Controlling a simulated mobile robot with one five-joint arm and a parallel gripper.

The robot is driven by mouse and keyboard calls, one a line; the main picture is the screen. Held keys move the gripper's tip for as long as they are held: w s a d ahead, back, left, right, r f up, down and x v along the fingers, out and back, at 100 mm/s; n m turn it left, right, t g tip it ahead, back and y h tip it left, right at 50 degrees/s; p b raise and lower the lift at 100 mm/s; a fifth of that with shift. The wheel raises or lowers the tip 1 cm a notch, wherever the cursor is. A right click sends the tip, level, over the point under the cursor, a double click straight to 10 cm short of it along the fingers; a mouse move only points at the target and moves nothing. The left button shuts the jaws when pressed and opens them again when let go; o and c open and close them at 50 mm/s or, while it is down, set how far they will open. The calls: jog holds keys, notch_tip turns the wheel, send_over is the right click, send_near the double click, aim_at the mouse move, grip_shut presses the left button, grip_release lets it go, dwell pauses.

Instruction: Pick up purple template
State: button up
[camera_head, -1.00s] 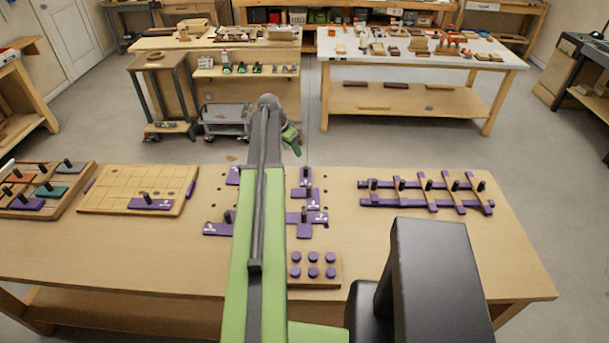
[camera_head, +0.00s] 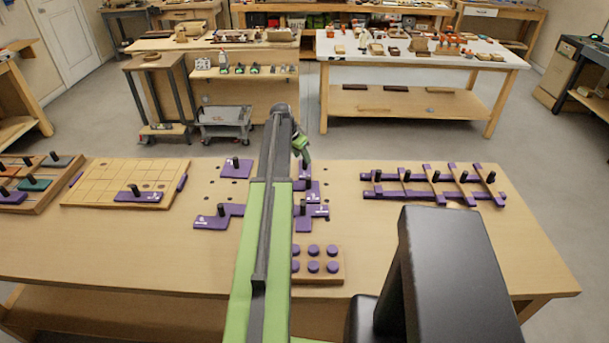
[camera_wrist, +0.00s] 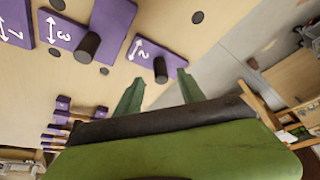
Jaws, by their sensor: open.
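Several flat purple templates with black pegs lie on the bench. In the head view, one template (camera_head: 235,171) is left of my arm, another (camera_head: 212,222) is nearer, and more (camera_head: 317,211) lie just right of the arm. My gripper (camera_head: 302,150) hangs above the bench's far side. In the wrist view, my gripper (camera_wrist: 160,90) is open and empty. The purple template marked 2 (camera_wrist: 150,52) is just beyond the fingertips, its black peg roughly in line with the gap. The template marked 3 (camera_wrist: 64,32) and the one marked 1 (camera_wrist: 16,22) lie left of it.
A purple lattice (camera_head: 375,193) with black pegs lies at the bench's right. A small board with purple discs (camera_head: 337,273) stands near the arm. A grid board (camera_head: 100,177) holds a purple piece at left. Other workbenches stand behind.

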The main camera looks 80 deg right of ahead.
aim_at(305, 165)
jog(key=b+x, duration=0.4)
jog(key=x, duration=0.1)
jog(key=shift+d+f+b, duration=0.15)
jog(key=shift+f+b, duration=0.05)
jog(key=shift+b, duration=0.2)
jog(key=shift+r, duration=0.2)
grip_shut()
